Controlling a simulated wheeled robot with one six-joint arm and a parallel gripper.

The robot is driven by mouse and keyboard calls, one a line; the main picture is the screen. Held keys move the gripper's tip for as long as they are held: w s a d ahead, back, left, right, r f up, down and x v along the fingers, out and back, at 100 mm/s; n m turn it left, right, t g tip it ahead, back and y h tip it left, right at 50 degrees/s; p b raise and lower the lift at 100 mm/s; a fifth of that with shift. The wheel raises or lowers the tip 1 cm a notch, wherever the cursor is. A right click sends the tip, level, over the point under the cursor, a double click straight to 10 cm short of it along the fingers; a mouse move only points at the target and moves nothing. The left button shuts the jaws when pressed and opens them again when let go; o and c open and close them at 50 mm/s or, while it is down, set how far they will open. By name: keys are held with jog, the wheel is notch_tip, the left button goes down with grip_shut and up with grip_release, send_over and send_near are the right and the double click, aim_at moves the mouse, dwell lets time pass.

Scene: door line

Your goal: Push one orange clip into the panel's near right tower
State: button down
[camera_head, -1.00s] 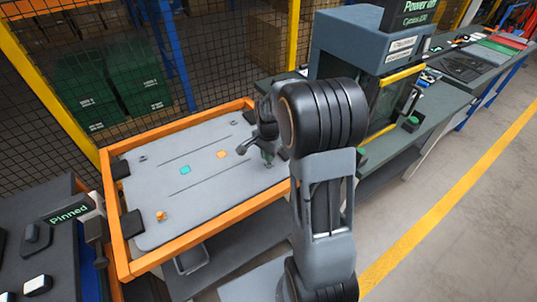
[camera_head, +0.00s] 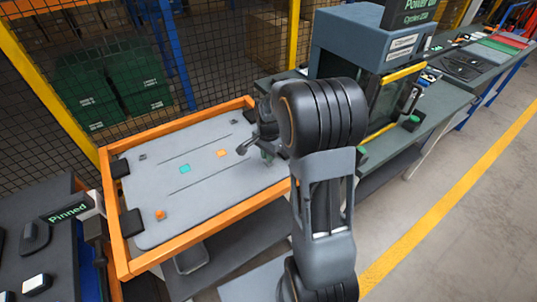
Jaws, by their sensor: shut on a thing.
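The grey panel (camera_head: 205,200) lies flat inside an orange frame. An orange clip (camera_head: 160,215) sits at its near left corner. The far left tower (camera_head: 143,157) and the far right tower (camera_head: 234,121) are small dark spots without orange on them. My gripper (camera_head: 266,155) is over the panel's near right corner, pointing down close to the surface, and hides most of the near right tower. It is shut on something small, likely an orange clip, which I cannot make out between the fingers. I cannot tell whether it touches the tower.
The orange frame rim (camera_head: 200,236) stands around the panel. A grey press-like machine (camera_head: 365,50) is right of my arm. A "Pinned" sign (camera_head: 68,211) stands at left.

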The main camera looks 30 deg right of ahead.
jog(key=shift+f+b, duration=0.7)
jog(key=shift+f, duration=0.2)
dwell(0.8)
dwell(0.3)
jog(key=c, duration=1.1)
grip_release()
notch_tip(320, 180, up, 14)
jog(key=shift+b, duration=0.35)
